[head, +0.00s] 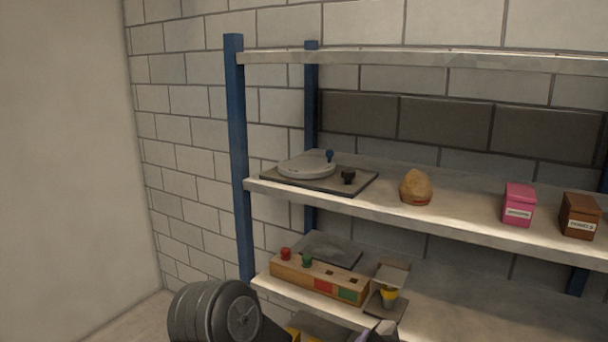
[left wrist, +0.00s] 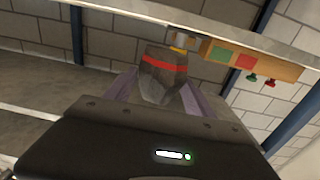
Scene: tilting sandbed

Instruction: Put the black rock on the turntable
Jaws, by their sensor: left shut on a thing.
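The turntable (head: 307,168) is a pale round disc on a dark base at the left end of the middle shelf. A blue knob (head: 330,156) and a black knob (head: 348,176) stand on the base. In the left wrist view, a dark grey rock (left wrist: 158,84) with a red band sits between the lilac fingers of my left gripper (left wrist: 160,92), which is shut on it. In the head view only the tip of this gripper (head: 374,334) shows at the bottom edge, in front of the lower shelf and below the turntable. My right gripper is out of view.
On the middle shelf stand an orange-brown rock (head: 416,188), a pink box (head: 518,204) and a brown box (head: 580,214). The lower shelf holds a wooden peg box (head: 318,279) and a yellow item (head: 388,294). A blue post (head: 237,150) bounds the shelves at left.

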